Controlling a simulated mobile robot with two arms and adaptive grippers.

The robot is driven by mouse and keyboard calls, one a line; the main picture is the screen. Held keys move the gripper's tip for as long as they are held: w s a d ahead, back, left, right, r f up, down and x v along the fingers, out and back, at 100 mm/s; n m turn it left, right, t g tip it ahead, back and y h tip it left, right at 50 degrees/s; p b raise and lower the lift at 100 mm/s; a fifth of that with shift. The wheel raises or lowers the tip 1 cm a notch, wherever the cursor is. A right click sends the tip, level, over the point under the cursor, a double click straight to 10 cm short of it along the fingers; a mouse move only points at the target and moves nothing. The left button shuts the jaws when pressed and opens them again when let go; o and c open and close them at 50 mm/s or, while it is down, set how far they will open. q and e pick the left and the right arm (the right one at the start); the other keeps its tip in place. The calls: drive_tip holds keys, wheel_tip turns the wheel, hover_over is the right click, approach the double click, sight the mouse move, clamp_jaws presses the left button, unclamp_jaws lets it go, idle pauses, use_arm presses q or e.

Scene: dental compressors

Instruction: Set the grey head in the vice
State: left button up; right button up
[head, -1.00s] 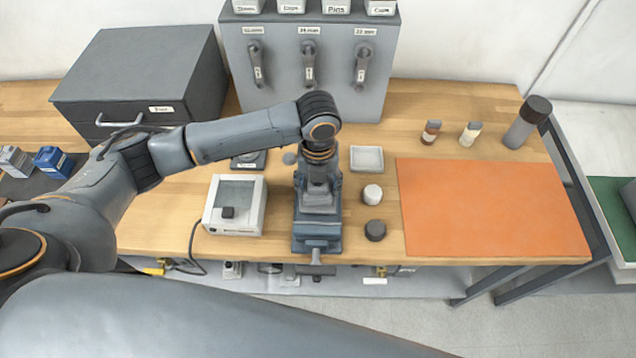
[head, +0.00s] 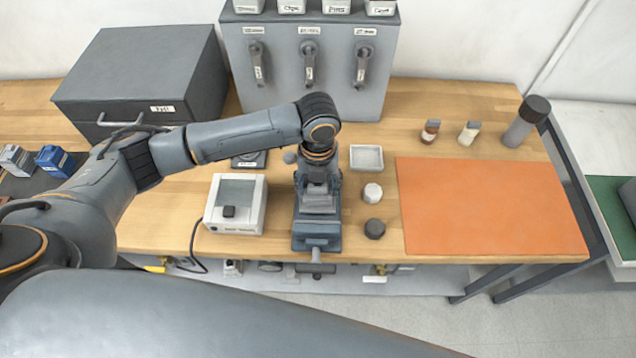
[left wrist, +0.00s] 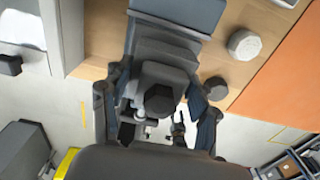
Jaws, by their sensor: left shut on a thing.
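The blue-grey vice (head: 317,238) stands at the front edge of the wooden bench, its handle pointing toward me. My left gripper (head: 318,186) points down over the vice. It is shut on the grey head, a stepped grey block (left wrist: 165,55) with a dark hexagonal end, which shows between the two fingers (left wrist: 155,108) in the left wrist view. The head is at the vice's jaws, but the gripper hides much of it, and I cannot tell whether it rests between them. My right gripper is not in view.
A white box with a window (head: 235,205) stands close left of the vice. A white round piece (head: 373,193) and a dark one (head: 375,229) stand close on its right. A shallow tray (head: 366,158) lies behind them. The orange mat (head: 490,210) is clear.

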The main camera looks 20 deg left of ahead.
use_arm(q)
drive_tip(key=shift+f+b, duration=0.45)
drive_tip(key=shift+f, duration=1)
idle(1.1)
drive_tip(key=shift+p, duration=0.35)
idle(0.5)
drive_tip(key=o, duration=1.8)
drive_tip(key=shift+f, duration=0.1)
drive_tip(key=shift+o, duration=1.4)
